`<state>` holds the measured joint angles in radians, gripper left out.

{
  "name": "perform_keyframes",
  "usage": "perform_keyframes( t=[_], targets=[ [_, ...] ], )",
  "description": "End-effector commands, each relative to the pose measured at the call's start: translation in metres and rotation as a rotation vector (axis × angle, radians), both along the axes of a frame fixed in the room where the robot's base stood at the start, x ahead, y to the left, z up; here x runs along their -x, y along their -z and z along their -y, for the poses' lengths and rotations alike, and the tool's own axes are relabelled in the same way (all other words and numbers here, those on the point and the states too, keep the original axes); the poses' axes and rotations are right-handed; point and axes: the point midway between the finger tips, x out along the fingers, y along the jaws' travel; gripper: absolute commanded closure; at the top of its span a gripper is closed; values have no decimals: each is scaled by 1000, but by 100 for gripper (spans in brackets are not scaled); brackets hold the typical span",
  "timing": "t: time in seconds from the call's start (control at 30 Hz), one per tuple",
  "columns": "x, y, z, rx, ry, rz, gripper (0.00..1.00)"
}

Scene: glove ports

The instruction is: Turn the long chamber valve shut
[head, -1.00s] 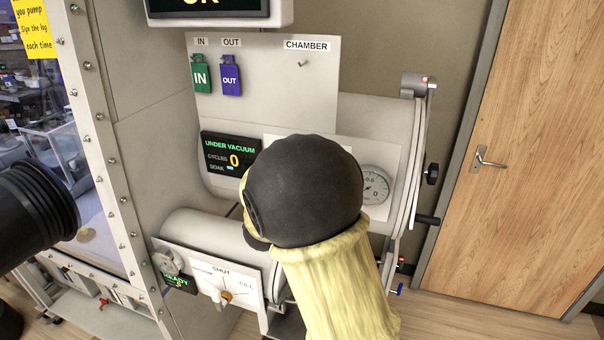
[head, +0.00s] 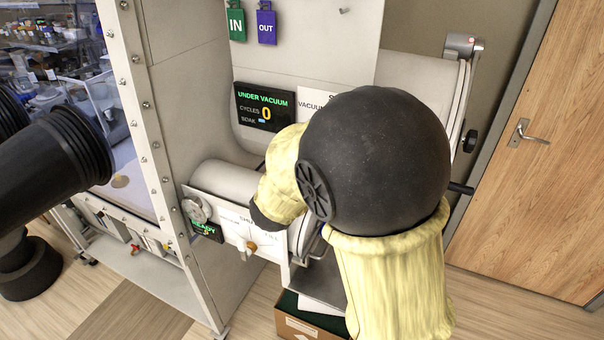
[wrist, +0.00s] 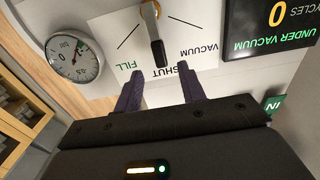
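The long chamber valve has a dark lever (wrist: 157,50) on a brass hub on a white plate (wrist: 100,30), in the wrist view. The plate's lettering is upside down there. The lever points at about the SHUT mark, between FILL and VACUUM. My gripper (wrist: 161,69) is open, its two purple fingers on either side of the lever's free end, with gaps visible. Whether a finger touches it I cannot tell. In the head view my arm hides the valve and gripper; only part of the plate (head: 313,98) shows.
A display (head: 265,107) reads UNDER VACUUM, cycles 0. A dial gauge (wrist: 73,57) is beside the valve. The smaller chamber's valve panel (head: 235,222) is below left. A cardboard box (head: 300,325) is on the floor. A wooden door (head: 530,180) is right.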

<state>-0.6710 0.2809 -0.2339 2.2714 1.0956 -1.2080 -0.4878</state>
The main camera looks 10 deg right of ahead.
Motion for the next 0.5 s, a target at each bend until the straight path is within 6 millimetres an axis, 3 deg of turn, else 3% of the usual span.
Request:
perform_keyframes(
  t=[0.3,0.5],
  targets=[
    [56,2,-34,-2,-5,0,60],
    [80,1,-48,-1,-4,0,60]
  ],
)
